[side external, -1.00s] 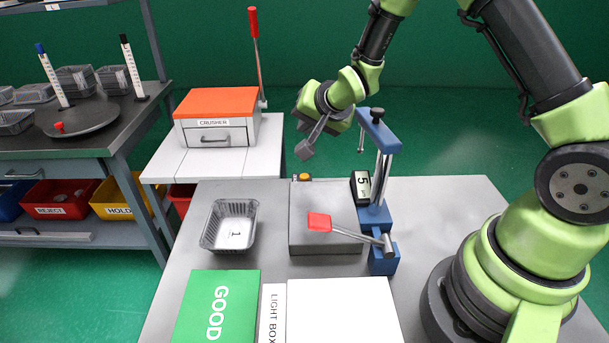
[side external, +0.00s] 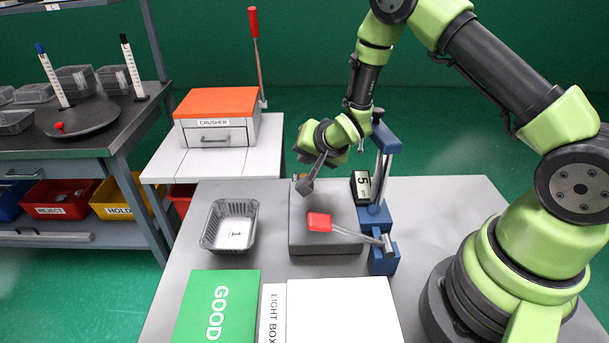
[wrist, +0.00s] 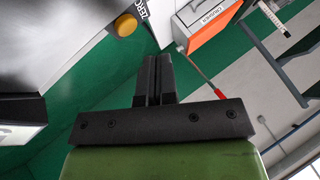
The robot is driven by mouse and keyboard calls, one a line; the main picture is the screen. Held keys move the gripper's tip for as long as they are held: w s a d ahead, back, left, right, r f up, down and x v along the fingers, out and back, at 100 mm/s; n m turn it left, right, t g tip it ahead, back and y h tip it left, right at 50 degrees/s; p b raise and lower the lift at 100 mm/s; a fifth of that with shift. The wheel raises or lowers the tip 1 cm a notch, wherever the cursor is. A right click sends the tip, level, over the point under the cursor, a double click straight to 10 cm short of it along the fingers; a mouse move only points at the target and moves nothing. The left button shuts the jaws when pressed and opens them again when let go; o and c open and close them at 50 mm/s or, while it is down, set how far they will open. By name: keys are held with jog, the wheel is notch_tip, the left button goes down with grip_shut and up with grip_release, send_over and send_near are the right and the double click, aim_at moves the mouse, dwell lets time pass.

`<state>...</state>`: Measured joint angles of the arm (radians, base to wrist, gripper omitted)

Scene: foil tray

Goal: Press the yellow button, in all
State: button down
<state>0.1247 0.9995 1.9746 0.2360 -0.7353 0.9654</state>
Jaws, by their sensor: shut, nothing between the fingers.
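The yellow button (wrist: 125,25) shows in the wrist view beside a dark label that reads "ZERO", on the edge of a grey block. In the side view my gripper covers nearly all of it. My gripper (side external: 304,188) is shut and empty, pointing down over the back left of the grey block (side external: 325,244). In the wrist view its fingertips (wrist: 153,62) appear below and right of the button, apart from it in the picture. I cannot tell how high the tips are above the block.
A green GOOD panel (side external: 205,315) and a white light box (side external: 340,310) lie in front.

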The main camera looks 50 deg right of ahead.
jog(key=shift+f, duration=0.75)
jog(key=shift+f, duration=0.15)
dwell(1.4)
jog(key=shift+f, duration=0.25)
jog(key=shift+f, duration=0.4)
dwell(0.6)
jog(key=shift+r, duration=0.8)
jog(key=shift+r, duration=2.55)
